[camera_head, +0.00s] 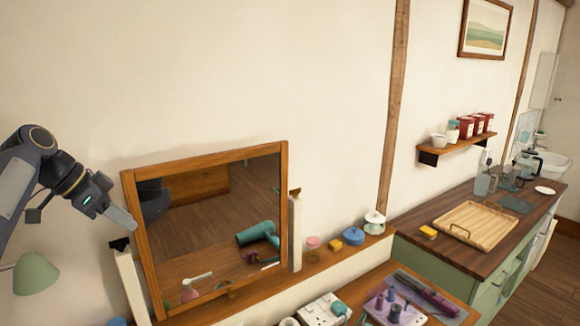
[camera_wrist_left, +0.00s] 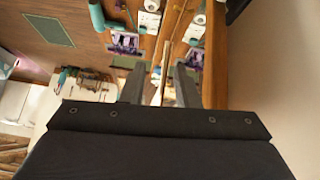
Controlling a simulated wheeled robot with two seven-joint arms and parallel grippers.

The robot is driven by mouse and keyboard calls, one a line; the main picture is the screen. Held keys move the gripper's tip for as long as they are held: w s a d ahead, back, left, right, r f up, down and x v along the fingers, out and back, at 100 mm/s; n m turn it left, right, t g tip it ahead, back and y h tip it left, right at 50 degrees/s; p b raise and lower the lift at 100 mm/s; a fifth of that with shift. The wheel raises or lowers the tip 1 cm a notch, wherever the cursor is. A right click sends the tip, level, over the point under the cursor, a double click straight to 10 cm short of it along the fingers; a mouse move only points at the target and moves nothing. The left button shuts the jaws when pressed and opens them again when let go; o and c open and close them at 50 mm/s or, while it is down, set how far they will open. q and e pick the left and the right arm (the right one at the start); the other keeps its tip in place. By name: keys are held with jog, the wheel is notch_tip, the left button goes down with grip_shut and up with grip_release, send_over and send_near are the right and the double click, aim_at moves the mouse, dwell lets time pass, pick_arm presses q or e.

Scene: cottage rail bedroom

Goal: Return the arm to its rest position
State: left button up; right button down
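My left arm comes in from the left in the head view. Its gripper (camera_head: 122,219) is in the air by the left edge of the wood-framed mirror (camera_head: 207,149), above a pale post. In the left wrist view the two fingers (camera_wrist_left: 160,88) are apart. A thin pale upright shows between them, and I cannot tell how far beyond them it is. I see nothing gripped. My right arm and gripper are not in view.
The mirror stands on a wooden ledge (camera_head: 262,280) with small jars. A green lamp (camera_head: 36,274) is below my left arm. A wooden tray (camera_head: 475,228) lies on the counter at right.

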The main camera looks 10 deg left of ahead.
pick_arm(q)
jog(key=s+d+f+n+y, duration=0.1)
jog(key=s+d+n, duration=0.1)
jog(key=s+d, duration=0.4)
jog(key=s+d+f+n+b, duration=0.1)
jog(key=s+d+f+n, duration=0.3)
jog(key=s+f, duration=0.7)
jog(key=s+d+f+n+t+b, duration=0.1)
jog(key=s+d+f+n, duration=0.3)
jog(key=s+d+f, duration=0.5)
notch_tip(320, 180, down, 2)
jog(key=shift+s+d+f+y+b, duration=0.1)
jog(key=shift+s+d+y+b, duration=0.15)
jog(key=shift+s+y+b, duration=0.45)
jog(key=shift+s+h, duration=0.15)
jog(key=shift+h, duration=0.15)
